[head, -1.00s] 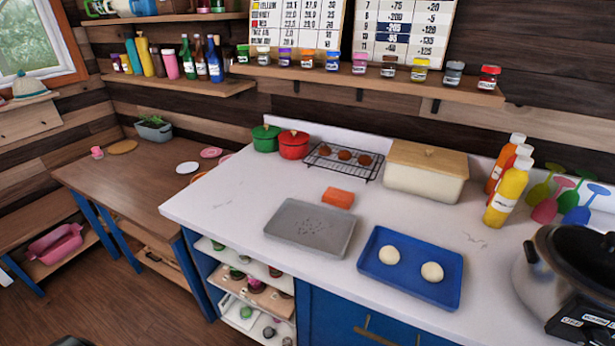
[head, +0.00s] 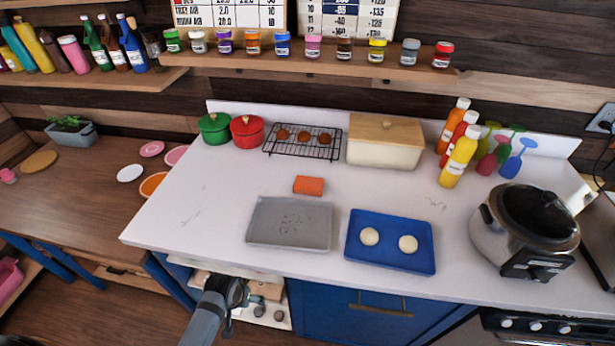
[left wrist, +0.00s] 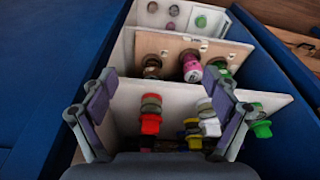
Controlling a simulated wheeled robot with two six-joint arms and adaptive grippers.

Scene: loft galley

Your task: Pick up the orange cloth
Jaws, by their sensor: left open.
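The orange cloth (head: 309,186) looks like a small folded block. It lies on the white countertop (head: 215,205), just behind the grey tray (head: 290,223) and in front of the wire rack. My left gripper (head: 240,294) is low in front of the counter, by the open shelves under it, well below and to the left of the cloth. In the left wrist view the left gripper (left wrist: 160,108) is open and empty, facing the shelves of small jars. The cloth is not in the left wrist view. My right gripper is not in view.
A blue tray (head: 390,262) with two dough balls is right of the grey tray. A wire rack (head: 304,153), bread box (head: 384,155), red pot (head: 247,132) and green pot (head: 214,128) stand behind. Open shelves (left wrist: 190,85) hold several jars. The counter's left part is clear.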

